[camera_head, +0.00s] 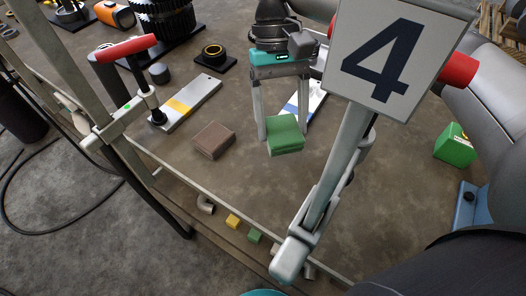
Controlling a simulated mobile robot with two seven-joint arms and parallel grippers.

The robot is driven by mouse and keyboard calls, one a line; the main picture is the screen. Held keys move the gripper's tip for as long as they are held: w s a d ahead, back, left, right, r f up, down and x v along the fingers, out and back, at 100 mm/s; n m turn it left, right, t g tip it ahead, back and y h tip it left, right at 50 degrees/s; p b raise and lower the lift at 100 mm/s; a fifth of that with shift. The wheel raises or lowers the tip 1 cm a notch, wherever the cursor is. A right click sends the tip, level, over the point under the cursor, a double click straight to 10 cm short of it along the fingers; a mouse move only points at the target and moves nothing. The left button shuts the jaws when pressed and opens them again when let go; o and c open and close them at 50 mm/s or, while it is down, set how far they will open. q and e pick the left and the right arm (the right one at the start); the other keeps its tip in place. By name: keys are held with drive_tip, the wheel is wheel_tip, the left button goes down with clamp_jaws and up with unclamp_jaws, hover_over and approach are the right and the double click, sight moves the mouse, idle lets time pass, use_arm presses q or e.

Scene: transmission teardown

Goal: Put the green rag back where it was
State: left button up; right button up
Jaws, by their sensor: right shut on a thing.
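The green rag (285,135) is a folded, flat block at the middle of the workbench (225,185). My right gripper (284,126) points down over it, with one finger on each side of the rag, shut on it. The rag is at or just above the bench top; I cannot tell whether it touches. A brown folded rag (212,140) lies on the bench to the left of the green one. My left gripper is not in view.
A sign with a "4" (388,50) on a post stands close in front, right of the gripper. A red-handled clamp (127,48) sits at the left bench edge. A yellow-marked plate (200,95) lies behind the brown rag. A green box (455,147) stands right.

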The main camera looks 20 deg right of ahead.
sight(273, 137)
drive_tip(key=r+m+p, duration=0.1)
drive_tip(key=r, duration=0.1)
drive_tip(key=a+r+m+y+p, duration=0.1)
drive_tip(key=r, duration=0.1)
drive_tip(key=shift+w+a, duration=0.2)
wheel_tip(273, 137, up, 8)
drive_tip(key=a+f+m+t+y+p, duration=0.1)
drive_tip(key=a+m+t+y+p, duration=0.15)
drive_tip(key=m+p, duration=0.35)
drive_tip(key=shift+m+g, duration=0.35)
drive_tip(key=shift+m, duration=0.25)
drive_tip(key=f+b, duration=0.1)
drive_tip(key=f, duration=1.3)
drive_tip(key=shift+a, duration=0.2)
drive_tip(key=shift+w+f, duration=0.1)
drive_tip(key=shift+f, duration=2.45)
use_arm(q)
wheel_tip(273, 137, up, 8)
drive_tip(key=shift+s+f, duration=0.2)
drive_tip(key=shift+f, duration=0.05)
